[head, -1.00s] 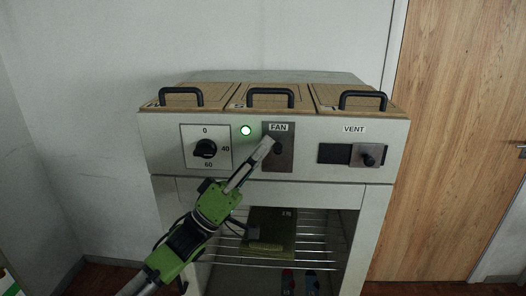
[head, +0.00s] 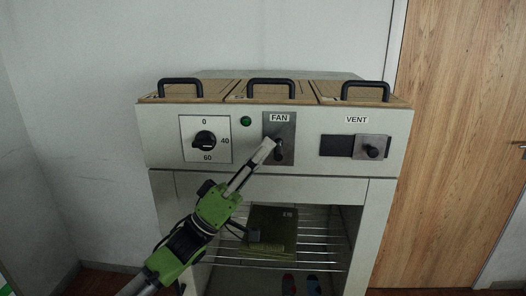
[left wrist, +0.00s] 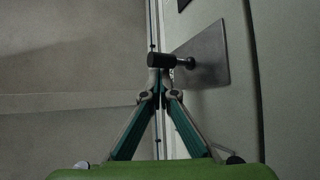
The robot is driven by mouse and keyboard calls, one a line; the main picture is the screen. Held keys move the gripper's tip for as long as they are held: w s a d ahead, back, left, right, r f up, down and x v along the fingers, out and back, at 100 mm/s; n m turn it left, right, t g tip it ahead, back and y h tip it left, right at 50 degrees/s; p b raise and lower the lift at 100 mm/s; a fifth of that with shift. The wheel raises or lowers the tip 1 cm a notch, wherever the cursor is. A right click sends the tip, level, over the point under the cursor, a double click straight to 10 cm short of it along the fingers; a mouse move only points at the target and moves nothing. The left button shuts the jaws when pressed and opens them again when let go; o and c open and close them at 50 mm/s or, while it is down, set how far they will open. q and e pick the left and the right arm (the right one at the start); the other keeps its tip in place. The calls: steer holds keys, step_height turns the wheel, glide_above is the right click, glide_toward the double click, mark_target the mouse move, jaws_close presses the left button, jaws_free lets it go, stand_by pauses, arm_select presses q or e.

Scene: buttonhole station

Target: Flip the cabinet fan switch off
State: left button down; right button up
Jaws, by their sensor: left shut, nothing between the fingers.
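The fan switch is a black lever (head: 279,153) on a grey plate (head: 287,126) under the FAN label, on the cabinet's front panel. The lever points downward. The round lamp (head: 246,121) left of the plate is dark green and unlit. My left gripper (head: 270,144) is shut and empty, its tips right beside the lever at its upper left. In the left wrist view the closed fingertips (left wrist: 158,82) sit just by the black lever (left wrist: 165,61), in front of the plate (left wrist: 208,52). I cannot tell whether they touch. My right gripper is out of view.
A dial (head: 205,139) is left of the fan switch, and a VENT slider (head: 371,151) is right of it. Lids with black handles (head: 271,82) top the cabinet. Below is an open bay with a wire rack (head: 316,242). A wooden door (head: 455,150) stands at the right.

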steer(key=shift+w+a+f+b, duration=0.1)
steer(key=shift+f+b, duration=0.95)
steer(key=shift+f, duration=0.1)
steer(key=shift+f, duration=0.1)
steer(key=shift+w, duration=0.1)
